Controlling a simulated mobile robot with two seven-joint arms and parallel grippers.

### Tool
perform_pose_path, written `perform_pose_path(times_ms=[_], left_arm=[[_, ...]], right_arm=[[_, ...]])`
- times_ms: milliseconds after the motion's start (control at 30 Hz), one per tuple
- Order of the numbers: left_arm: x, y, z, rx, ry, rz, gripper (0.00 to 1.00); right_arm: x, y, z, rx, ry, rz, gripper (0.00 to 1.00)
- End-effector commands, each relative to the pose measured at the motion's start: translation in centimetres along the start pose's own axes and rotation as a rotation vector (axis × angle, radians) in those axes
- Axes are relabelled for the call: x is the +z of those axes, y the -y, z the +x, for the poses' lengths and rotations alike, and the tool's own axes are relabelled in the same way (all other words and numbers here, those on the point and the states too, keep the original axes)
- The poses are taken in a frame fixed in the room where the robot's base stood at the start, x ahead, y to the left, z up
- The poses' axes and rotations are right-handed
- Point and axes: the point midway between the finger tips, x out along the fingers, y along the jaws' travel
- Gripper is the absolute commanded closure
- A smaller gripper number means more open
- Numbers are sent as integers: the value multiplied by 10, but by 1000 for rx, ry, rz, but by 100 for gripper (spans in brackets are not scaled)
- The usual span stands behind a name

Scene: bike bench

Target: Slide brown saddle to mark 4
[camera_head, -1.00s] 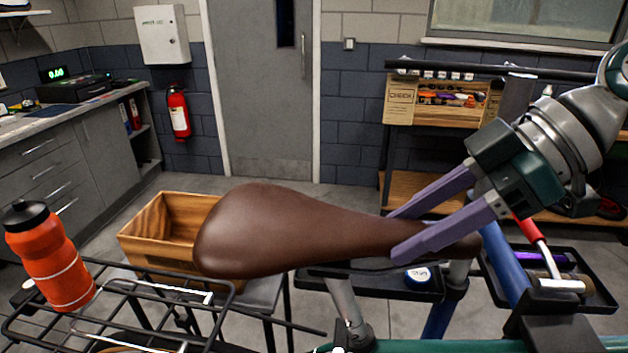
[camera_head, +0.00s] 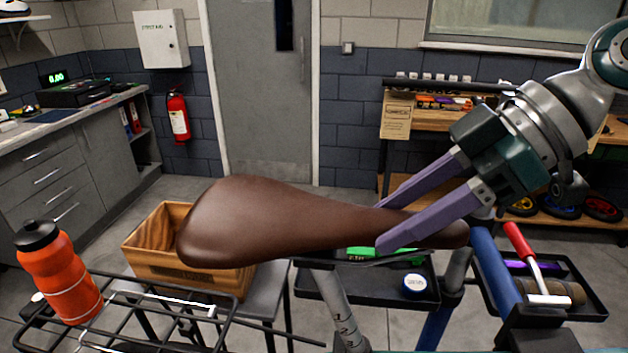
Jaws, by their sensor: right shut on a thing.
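The brown saddle (camera_head: 265,222) spans the middle of the head view, its wide rear to the left and its narrow nose to the right. My right gripper (camera_head: 384,222) is shut on the saddle, its two purple fingers across the narrow front part. Below the saddle, a grey seat post (camera_head: 335,300) slants down to the bottom edge. Dark number marks show on its lower part, but I cannot read them all clearly. The post's lower end is cut off by the frame. My left gripper is not in view.
A wooden box (camera_head: 145,260) stands behind the saddle. A black tray (camera_head: 385,293) and a red-handled tool (camera_head: 522,243) are at right.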

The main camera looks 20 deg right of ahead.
Motion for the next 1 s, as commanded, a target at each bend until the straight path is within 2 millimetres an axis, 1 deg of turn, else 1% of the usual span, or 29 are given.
perform_pose_path(times_ms=[33, 67, 367, 400, 600, 667, 900, 1000], left_arm=[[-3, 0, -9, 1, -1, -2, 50], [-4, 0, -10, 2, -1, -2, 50], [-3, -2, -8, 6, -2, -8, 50], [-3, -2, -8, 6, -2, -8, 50], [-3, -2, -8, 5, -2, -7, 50], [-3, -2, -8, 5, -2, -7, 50], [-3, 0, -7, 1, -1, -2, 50], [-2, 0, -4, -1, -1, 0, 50]], right_arm=[[-13, 1, -7, -3, -11, -4, 100], [-15, 1, -7, -2, -11, -3, 100], [-15, 1, -6, -1, -12, -2, 100], [-14, 1, -6, -1, -12, -2, 45], [-13, 0, -5, 0, -8, -2, 23], [-12, 0, -5, 0, -8, -1, 18], [-11, 0, -6, 0, -6, -1, 18], [-10, -1, -10, 2, -4, -1, 18]])
